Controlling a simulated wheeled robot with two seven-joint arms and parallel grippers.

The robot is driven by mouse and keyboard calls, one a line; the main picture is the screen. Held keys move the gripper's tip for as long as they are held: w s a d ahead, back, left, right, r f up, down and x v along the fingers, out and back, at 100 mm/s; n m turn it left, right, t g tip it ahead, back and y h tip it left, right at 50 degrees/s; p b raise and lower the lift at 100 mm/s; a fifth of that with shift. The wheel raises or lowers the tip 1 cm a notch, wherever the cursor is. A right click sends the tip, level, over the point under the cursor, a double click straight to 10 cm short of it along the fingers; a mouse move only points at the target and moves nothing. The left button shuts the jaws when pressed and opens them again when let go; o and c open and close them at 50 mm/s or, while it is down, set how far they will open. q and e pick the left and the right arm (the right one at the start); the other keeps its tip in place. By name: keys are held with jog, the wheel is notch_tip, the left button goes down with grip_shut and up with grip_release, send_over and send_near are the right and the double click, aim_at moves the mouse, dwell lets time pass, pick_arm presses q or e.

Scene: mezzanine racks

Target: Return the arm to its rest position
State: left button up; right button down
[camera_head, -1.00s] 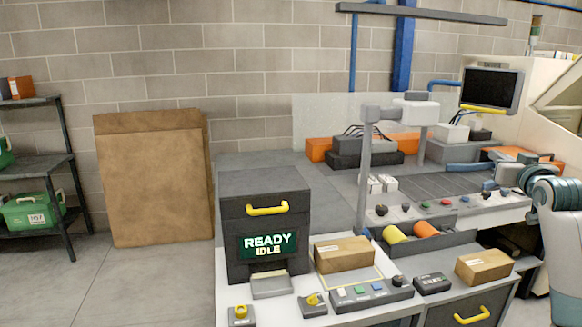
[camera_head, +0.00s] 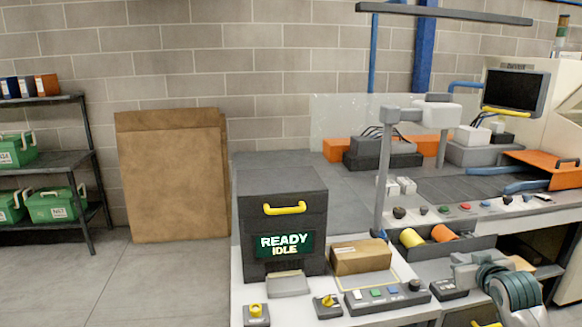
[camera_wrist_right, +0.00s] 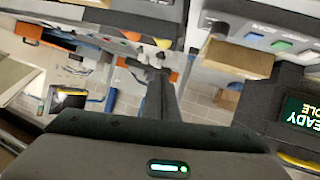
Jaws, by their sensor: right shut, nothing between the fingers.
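My right arm comes in at the lower right of the head view, with its teal-banded wrist low in the picture. The right gripper (camera_head: 464,262) is a grey shape beside the front worktop, partly merged with the things behind it. It is shut and empty. In the right wrist view, the dark gripper body with a green light fills the bottom, and its narrow fingers (camera_wrist_right: 160,62) point up the picture. My left gripper is in neither view.
A dark box reading "READY IDLE" (camera_head: 284,215) stands on the worktop beside a cardboard box (camera_head: 361,257) and a button panel (camera_head: 388,295). A bin with yellow and orange rolls (camera_head: 410,238) lies behind. Open floor (camera_head: 150,285) lies left, before the green-crate rack (camera_head: 92,200).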

jog(key=s+a+f+n+g+y, duration=0.1)
jog(key=s+a+f+g, duration=0.1)
jog(key=s+a+f, duration=0.75)
jog(key=s+a+f+n+g+y, duration=0.1)
jog(key=s+a+f+g, duration=0.2)
jog(key=s+a+f, duration=0.6)
jog(key=s+a+f+g, duration=0.2)
jog(key=s+a+f, duration=0.15)
jog(key=s, duration=0.55)
jog(key=s+a+f+g, duration=0.15)
jog(key=s+f, duration=0.25)
jog(key=s, duration=0.4)
jog(key=s+a+f+g, duration=0.1)
jog(key=s+a+f, duration=0.25)
jog(key=s, duration=0.55)
notch_tip(320, 180, down, 28)
jog(key=s+g, duration=0.1)
jog(key=s+d+f, duration=0.1)
jog(key=s+f, duration=1.5)
jog(key=shift+d+f+n+g+y, duration=0.3)
jog(key=shift+d+n+g+y, duration=0.1)
jog(key=shift+g, duration=0.05)
